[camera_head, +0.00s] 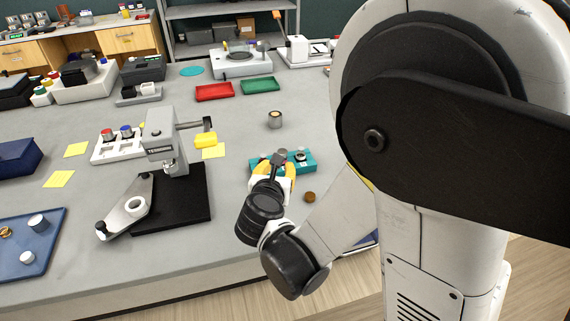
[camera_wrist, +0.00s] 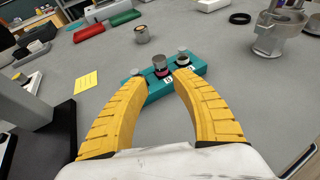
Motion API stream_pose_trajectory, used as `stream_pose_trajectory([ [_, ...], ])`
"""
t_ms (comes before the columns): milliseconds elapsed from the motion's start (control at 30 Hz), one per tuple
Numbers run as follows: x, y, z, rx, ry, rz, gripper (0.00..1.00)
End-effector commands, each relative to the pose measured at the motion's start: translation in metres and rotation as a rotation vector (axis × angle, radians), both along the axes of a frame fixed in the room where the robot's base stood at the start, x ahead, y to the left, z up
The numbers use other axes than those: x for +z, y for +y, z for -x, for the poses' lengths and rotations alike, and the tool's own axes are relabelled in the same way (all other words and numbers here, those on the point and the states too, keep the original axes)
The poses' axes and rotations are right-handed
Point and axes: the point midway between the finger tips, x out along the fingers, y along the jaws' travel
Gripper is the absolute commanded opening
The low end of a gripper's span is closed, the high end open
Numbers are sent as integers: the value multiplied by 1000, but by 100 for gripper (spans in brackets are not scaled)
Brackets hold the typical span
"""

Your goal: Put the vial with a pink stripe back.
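The vial with a pink stripe (camera_wrist: 161,68) stands upright at the teal rack (camera_wrist: 201,66), in its middle place, with a grey cap and a pink band low on its side. A second capped vial (camera_wrist: 183,57) stands to its right in the rack. A third grey cap (camera_wrist: 137,72) shows at the left end, partly hidden by my left finger. My gripper (camera_wrist: 162,78) is open, its yellow fingers apart on either side of the pink-striped vial, with gaps showing. In the head view my gripper (camera_head: 274,166) hides part of the rack (camera_head: 308,164).
A small metal tin (camera_head: 275,121) stands behind the rack. A brown disc (camera_head: 309,196) lies in front of it. A grey press on a black base (camera_head: 185,205) stands left. Red (camera_head: 214,91) and green (camera_head: 260,86) trays lie farther back. The tabletop around the tin is clear.

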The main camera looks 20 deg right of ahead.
Motion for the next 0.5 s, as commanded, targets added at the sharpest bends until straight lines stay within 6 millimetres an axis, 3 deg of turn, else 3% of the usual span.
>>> stream_pose_trajectory([
  [167, 10, -20, 17, -156, -30, -306, 31],
  [300, 22, -45, 49, -451, -95, -798, 31],
  [500, 38, -59, 114, -980, -232, -1504, 31],
])
